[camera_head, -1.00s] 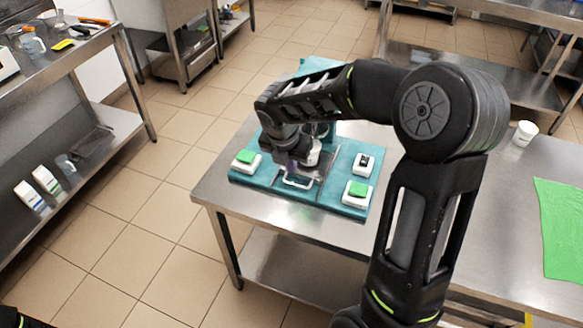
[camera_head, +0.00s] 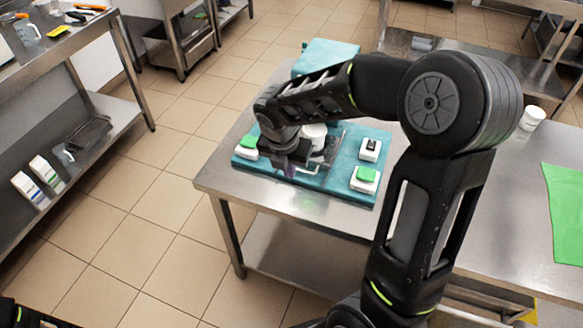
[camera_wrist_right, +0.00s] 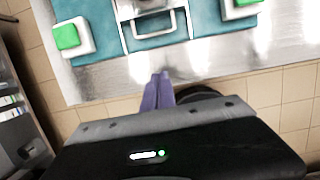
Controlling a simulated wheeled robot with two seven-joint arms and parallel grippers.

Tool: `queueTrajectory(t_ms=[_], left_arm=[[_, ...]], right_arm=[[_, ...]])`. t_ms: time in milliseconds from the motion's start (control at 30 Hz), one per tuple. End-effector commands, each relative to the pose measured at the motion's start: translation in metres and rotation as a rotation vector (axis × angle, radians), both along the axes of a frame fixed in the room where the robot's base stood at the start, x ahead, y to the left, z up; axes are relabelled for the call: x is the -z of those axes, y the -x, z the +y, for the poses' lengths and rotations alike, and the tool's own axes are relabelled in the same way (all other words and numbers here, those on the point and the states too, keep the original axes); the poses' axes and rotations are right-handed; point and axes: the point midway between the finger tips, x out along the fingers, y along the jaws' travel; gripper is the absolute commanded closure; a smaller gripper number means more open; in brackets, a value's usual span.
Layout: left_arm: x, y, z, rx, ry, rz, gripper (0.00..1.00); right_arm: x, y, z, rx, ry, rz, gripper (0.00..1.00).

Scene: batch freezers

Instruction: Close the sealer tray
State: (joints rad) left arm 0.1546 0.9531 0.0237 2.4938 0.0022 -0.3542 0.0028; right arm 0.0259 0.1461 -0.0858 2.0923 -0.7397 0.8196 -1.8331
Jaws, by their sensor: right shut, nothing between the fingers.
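The sealer is a teal machine (camera_head: 322,182) on the steel table, with a taller teal part behind. Its metal tray (camera_head: 333,150) lies at the middle, beside a white cup (camera_head: 314,135). In the right wrist view, the tray's light handle (camera_wrist_right: 153,24) is near the top, pointing toward me. My right gripper (camera_head: 289,171) is at the sealer's front edge and partly hides the tray and handle. Its purple fingers (camera_wrist_right: 158,77) are shut and empty, apart from the handle in the picture. How far the tray is out I cannot tell.
Green-topped white buttons (camera_head: 365,175) sit at the sealer's front corners, with a black-switch box (camera_head: 371,149) behind the right one. A white cup (camera_head: 532,118) and green mat (camera_head: 565,212) are on the right. Floor is clear left of the table.

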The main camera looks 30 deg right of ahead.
Motion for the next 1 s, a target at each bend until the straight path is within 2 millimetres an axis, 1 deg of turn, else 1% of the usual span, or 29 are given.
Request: queueTrajectory(t_ms=[167,400,467,533,700,833,1000], left_arm=[[-0.001,0.0,0.0,0.0,0.0,0.0,1.0],[-0.001,0.0,0.0,0.0,-0.001,0.001,1.0],[-0.001,0.0,0.0,0.0,-0.001,0.001,1.0],[-0.01,0.001,0.0,0.0,-0.002,0.003,1.0],[-0.016,0.002,0.001,-0.001,-0.004,0.006,1.0],[-0.017,0.002,0.001,-0.002,-0.005,0.007,1.0],[-0.016,0.002,0.001,-0.002,-0.005,0.007,1.0]], right_arm=[[0.027,-0.003,-0.006,0.001,0.0,0.005,1.0],[0.075,-0.01,-0.015,0.0,0.001,0.006,1.0],[0.086,-0.011,-0.018,-0.001,0.001,0.006,1.0],[0.08,-0.019,-0.028,0.003,0.001,0.0,1.0],[0.078,-0.031,-0.044,0.002,0.0,0.0,1.0],[0.078,-0.035,-0.049,0.001,-0.002,0.0,1.0],[0.078,-0.036,-0.05,0.0,-0.001,-0.001,1.0]])
